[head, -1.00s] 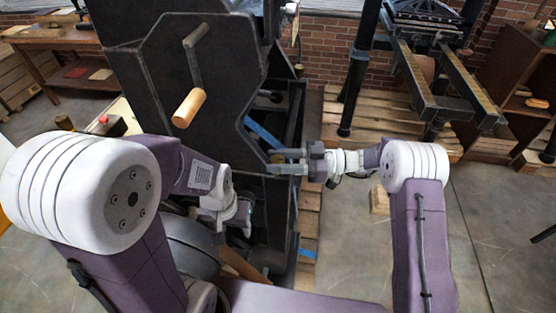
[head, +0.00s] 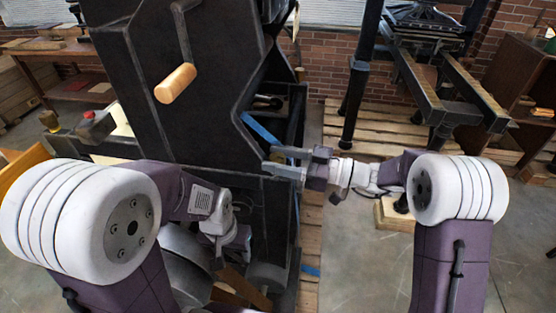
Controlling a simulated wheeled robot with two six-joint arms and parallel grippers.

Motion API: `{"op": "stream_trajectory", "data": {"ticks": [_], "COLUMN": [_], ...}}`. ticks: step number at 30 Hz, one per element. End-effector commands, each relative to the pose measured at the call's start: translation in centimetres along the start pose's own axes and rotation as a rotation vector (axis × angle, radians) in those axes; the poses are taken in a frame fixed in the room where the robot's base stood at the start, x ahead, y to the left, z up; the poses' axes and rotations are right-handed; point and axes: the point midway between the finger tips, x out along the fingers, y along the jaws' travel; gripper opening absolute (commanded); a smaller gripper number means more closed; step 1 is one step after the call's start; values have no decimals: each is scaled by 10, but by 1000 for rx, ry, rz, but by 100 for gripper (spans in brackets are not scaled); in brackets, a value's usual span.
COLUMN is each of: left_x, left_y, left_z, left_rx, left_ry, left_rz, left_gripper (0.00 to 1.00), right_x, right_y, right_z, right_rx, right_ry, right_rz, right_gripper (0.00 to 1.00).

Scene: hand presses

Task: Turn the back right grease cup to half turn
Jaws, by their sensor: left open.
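A large dark press (head: 150,115) with a wooden-handled crank (head: 175,83) fills the middle of the head view. I cannot pick out the back right grease cup with certainty. A small dark rounded part (head: 268,101) shows inside the press frame's opening, but I cannot tell what it is. My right gripper (head: 284,161) points left, its two fingers parted and empty, in front of the press's right edge in the picture. I cannot tell whether it touches. My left gripper (head: 222,246) is lower, by the press's lower body, open; its fingertips are mostly hidden.
A wooden pallet (head: 311,230) lies under the press. A second press (head: 440,85) stands at the back right, with a dark post (head: 352,105) on its left. A wooden block (head: 393,214) is on the floor behind my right arm. Bare floor (head: 345,275) shows at the lower right.

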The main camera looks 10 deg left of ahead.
Motion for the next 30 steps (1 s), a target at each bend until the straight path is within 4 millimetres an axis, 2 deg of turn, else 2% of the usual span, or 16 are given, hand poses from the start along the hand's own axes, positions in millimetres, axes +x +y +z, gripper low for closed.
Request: {"op": "stream_trajectory", "data": {"ticks": [11, 21, 25, 30], "left_x": [2, 13, 14, 13], "left_y": [0, 0, 0, 0], "left_z": [0, 1, 2, 1], "left_rx": [0, 0, 0, 0], "left_ry": [0, 0, 0, 0], "left_rz": [0, 0, 0, 0], "left_gripper": [53, 53, 53, 53], "right_x": [-6, -75, -88, -91], "right_y": [0, 1, 0, 0], "right_z": [2, 2, 1, 1], "right_rx": [-1, 0, 0, 0], "right_ry": [-2, -1, -1, -2], "right_rz": [1, 4, 1, -1], "right_gripper": [58, 58, 58, 58]}}
